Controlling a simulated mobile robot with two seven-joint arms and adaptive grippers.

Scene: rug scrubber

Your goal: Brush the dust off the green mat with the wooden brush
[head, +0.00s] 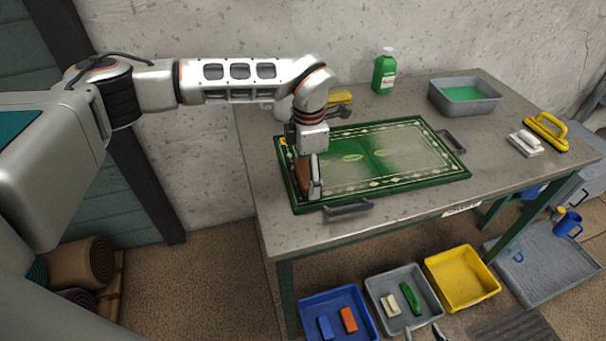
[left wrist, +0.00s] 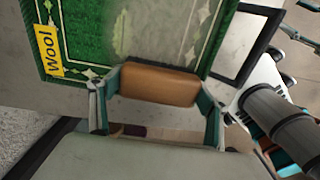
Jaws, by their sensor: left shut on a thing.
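The green mat (head: 350,182) with a pale patterned border lies flat on the grey table. A pale, dusty-looking film (head: 398,155) covers much of its middle and right; it also shows in the left wrist view (left wrist: 165,38). My left gripper (head: 312,184) points down over the mat's near left part, shut on the wooden brush (head: 303,172). The brush's brown block (left wrist: 158,84) sits between both fingers in the left wrist view.
Dark handles (head: 348,209) flank the mat. Blue, grey and yellow bins (head: 462,279) stand below.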

